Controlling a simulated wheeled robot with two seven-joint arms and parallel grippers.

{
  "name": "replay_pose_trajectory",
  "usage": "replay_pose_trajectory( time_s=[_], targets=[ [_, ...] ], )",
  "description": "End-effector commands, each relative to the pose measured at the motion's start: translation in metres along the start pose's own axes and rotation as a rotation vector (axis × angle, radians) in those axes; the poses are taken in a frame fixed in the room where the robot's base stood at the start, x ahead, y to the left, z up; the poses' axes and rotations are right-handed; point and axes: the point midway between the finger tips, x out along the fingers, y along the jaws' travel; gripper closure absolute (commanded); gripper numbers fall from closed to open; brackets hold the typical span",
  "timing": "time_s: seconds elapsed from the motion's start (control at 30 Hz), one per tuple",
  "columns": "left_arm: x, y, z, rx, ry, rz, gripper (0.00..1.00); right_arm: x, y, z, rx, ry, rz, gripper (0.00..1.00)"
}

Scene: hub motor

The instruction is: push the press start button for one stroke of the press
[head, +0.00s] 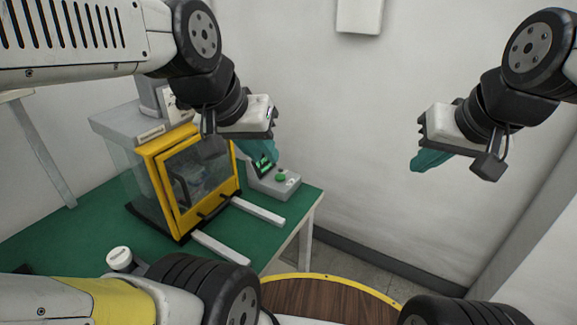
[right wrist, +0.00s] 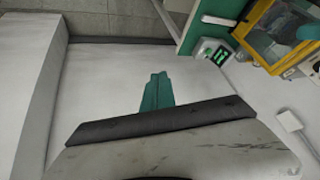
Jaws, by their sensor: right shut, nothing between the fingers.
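The press (head: 190,180) is a yellow-framed enclosure with clear panels and a grey top, standing on the green table. Beside it, to its right, is a grey control box (head: 290,190) with a round green button (head: 281,177) and a lit green display.
The green table (head: 85,238) ends just right of the control box. Two pale rails (head: 258,210) stick out in front of the press. A wood-topped round surface with a yellow rim (head: 325,298) is at the bottom. White walls stand behind and at the right; the air between the grippers is clear.

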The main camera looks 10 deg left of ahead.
Motion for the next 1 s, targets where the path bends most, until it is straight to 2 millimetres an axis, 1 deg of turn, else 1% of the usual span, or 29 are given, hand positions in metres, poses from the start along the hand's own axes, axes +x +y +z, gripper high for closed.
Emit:
replay_pose_trajectory(
  time_s=[0.07, 0.17, 0.2, 0.27, 0.3, 0.37, 0.4, 0.47, 0.5, 0.57, 0.6, 0.63, 0.7, 0.8, 0.9, 1.0],
  targets=[
    [0.000, 0.000, 0.000, 0.000, 0.000, 0.000, 0.79, 0.014, -0.007, -0.021, -0.005, -0.004, -0.003, 1.00],
    [0.000, 0.000, 0.000, 0.000, 0.000, 0.000, 0.79, 0.040, -0.022, -0.058, -0.008, 0.004, -0.015, 1.00],
    [0.000, 0.000, 0.000, 0.000, 0.000, 0.000, 0.79, 0.054, -0.031, -0.074, -0.011, 0.009, -0.024, 1.00],
    [0.000, 0.000, 0.000, 0.000, 0.000, 0.000, 0.79, 0.077, -0.046, -0.096, -0.011, 0.017, -0.040, 1.00],
    [0.000, 0.000, 0.000, 0.000, 0.000, 0.000, 0.79, 0.094, -0.057, -0.110, -0.011, 0.021, -0.053, 1.00],
    [0.000, 0.000, 0.000, 0.000, 0.000, 0.000, 0.79, 0.120, -0.074, -0.129, -0.008, 0.028, -0.076, 1.00],
    [0.000, 0.000, 0.000, 0.000, 0.000, 0.000, 0.79, 0.139, -0.087, -0.139, -0.006, 0.031, -0.093, 1.00],
    [0.000, 0.000, 0.000, 0.000, 0.000, 0.000, 0.79, 0.168, -0.107, -0.153, 0.002, 0.036, -0.122, 1.00],
    [0.000, 0.000, 0.000, 0.000, 0.000, 0.000, 0.79, 0.188, -0.121, -0.161, 0.008, 0.038, -0.143, 1.00],
    [0.000, 0.000, 0.000, 0.000, 0.000, 0.000, 0.79, 0.218, -0.143, -0.169, 0.021, 0.039, -0.176, 1.00],
    [0.000, 0.000, 0.000, 0.000, 0.000, 0.000, 0.79, 0.239, -0.158, -0.172, 0.031, 0.040, -0.199, 1.00],
    [0.000, 0.000, 0.000, 0.000, 0.000, 0.000, 0.79, 0.253, -0.169, -0.175, 0.039, 0.041, -0.215, 1.00],
    [0.000, 0.000, 0.000, 0.000, 0.000, 0.000, 0.79, 0.286, -0.192, -0.176, 0.060, 0.039, -0.252, 1.00],
    [0.000, 0.000, 0.000, 0.000, 0.000, 0.000, 0.79, 0.324, -0.220, -0.174, 0.091, 0.038, -0.298, 1.00],
    [0.000, 0.000, 0.000, 0.000, 0.000, 0.000, 0.79, 0.350, -0.240, -0.169, 0.117, 0.035, -0.329, 1.00],
    [0.000, 0.000, 0.000, 0.000, 0.000, 0.000, 0.79, 0.365, -0.251, -0.167, 0.134, 0.034, -0.348, 1.00]
  ],
)
